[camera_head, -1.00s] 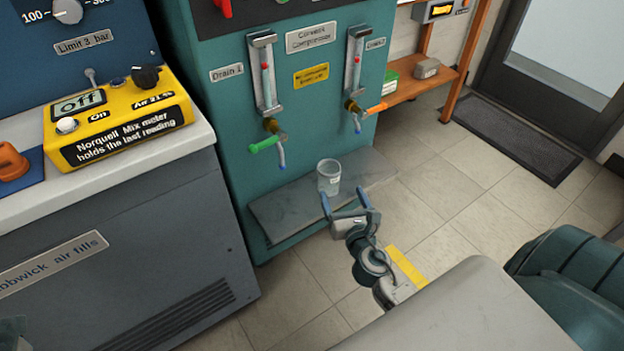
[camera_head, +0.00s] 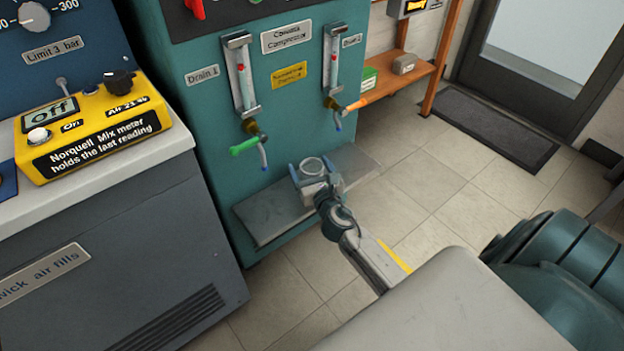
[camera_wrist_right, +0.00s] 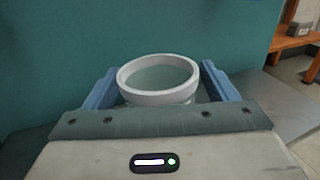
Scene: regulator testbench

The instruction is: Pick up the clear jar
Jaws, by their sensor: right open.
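The clear jar (camera_head: 312,167) stands upright on the low grey shelf (camera_head: 268,218) at the foot of the teal compressor cabinet. My right gripper (camera_head: 315,174) is open, with its two blue fingers on either side of the jar. In the right wrist view the jar (camera_wrist_right: 158,75) shows its pale round rim between the fingers of the right gripper (camera_wrist_right: 160,88). A small gap shows at each side there. The jar's lower part is hidden behind the gripper body. My left gripper is not in view.
The teal cabinet (camera_head: 215,120) rises right behind the jar, with a green-handled drain valve (camera_head: 245,146) and an orange-handled one (camera_head: 356,105) above the shelf. A yellow mix meter (camera_head: 92,125) sits on the left counter. Tiled floor (camera_head: 430,185) is clear to the right.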

